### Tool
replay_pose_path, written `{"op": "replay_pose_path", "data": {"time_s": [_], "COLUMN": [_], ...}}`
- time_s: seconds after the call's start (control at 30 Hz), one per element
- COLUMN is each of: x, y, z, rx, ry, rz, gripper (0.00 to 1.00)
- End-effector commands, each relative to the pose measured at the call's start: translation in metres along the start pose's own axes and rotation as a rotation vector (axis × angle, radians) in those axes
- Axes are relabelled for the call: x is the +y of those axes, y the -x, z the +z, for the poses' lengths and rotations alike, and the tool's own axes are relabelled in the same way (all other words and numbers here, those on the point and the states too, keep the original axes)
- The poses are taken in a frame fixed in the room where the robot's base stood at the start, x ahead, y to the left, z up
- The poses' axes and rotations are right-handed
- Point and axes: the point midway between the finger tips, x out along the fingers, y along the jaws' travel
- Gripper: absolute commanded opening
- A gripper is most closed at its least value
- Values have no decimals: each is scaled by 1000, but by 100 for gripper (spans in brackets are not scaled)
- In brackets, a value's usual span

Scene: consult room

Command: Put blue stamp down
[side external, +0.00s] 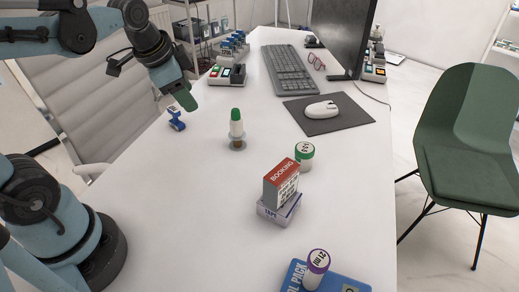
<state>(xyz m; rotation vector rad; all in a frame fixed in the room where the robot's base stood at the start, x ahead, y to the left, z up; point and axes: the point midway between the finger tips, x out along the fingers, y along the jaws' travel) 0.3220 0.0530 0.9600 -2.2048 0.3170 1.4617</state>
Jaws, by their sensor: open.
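The blue stamp (177,124) is at the left edge of the white desk (190,210), with a pale label on its top. It looks roughly upright, leaning slightly. Whether its base touches the desk all round is too small to tell. My gripper (188,101) is open, just above and to the right of the stamp in the picture. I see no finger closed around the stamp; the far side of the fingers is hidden.
A green-lidded jar (304,157), a BOOKING box (281,183) on a TAPE box (280,210), and a purple-lidded jar (316,268) stand nearer. Keyboard (290,72), mouse (321,110) and stamp racks (227,77) lie behind. The front-left desk is clear.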

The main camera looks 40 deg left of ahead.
Motion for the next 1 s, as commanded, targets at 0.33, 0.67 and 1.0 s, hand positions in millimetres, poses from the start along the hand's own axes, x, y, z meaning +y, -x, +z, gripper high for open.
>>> {"op": "replay_pose_path", "data": {"time_s": [0.33,0.67,1.0], "x": [62,66,66], "y": [-6,-6,-6], "z": [7,8,8], "rx": [198,217,216], "ry": [479,535,534], "rz": [3,11,11], "gripper": [51,51,51]}}
